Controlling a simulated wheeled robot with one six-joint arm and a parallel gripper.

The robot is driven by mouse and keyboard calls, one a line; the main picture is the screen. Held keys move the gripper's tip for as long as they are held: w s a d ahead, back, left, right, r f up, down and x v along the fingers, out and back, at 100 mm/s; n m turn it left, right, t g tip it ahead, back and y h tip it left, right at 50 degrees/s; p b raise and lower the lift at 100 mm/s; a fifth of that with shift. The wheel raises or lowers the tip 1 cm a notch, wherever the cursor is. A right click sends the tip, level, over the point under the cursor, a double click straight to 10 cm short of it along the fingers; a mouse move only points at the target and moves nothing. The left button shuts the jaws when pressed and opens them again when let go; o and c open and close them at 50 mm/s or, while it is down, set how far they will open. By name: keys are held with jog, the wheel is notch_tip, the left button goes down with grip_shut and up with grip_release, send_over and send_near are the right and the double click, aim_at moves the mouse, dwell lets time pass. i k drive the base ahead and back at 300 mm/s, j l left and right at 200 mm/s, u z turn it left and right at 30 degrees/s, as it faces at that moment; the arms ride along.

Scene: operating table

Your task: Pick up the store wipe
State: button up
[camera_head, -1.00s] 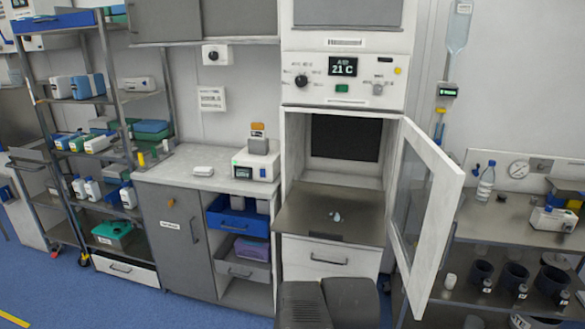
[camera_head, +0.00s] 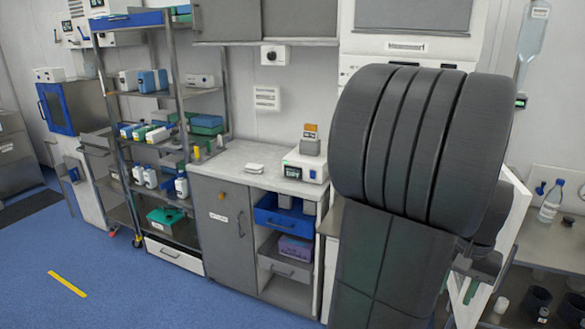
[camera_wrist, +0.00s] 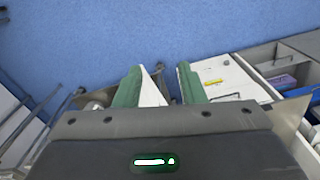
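My gripper (camera_wrist: 159,82) shows in the wrist view with its two green fingers apart and nothing held between them. It points over blue floor and white furniture. I cannot tell for sure which thing is the wipe. A purple pack (camera_head: 296,249) lies in the open grey drawer (camera_head: 283,265) under the counter. A small white item (camera_head: 254,168) lies on the counter top. My gripper touches neither.
A blue bin (camera_head: 282,218) sits above the grey drawer. A white device (camera_head: 305,165) stands on the counter (camera_head: 232,160). A loaded shelf rack (camera_head: 165,150) is left of it.

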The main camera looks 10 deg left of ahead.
aim_at(250, 167)
jog(key=i+j+u, duration=0.15)
jog(key=i+j, duration=0.35)
jog(key=i+j+u, duration=0.1)
jog(key=i+j, duration=0.4)
jog(key=i+j+u, duration=0.15)
jog(key=i+j, duration=0.3)
jog(key=i+j+u, duration=0.15)
jog(key=i+j, duration=0.25)
jog(key=i, duration=0.2)
jog(key=i+j+u, duration=0.1)
jog(key=i+j, duration=0.2)
jog(key=i, duration=0.3)
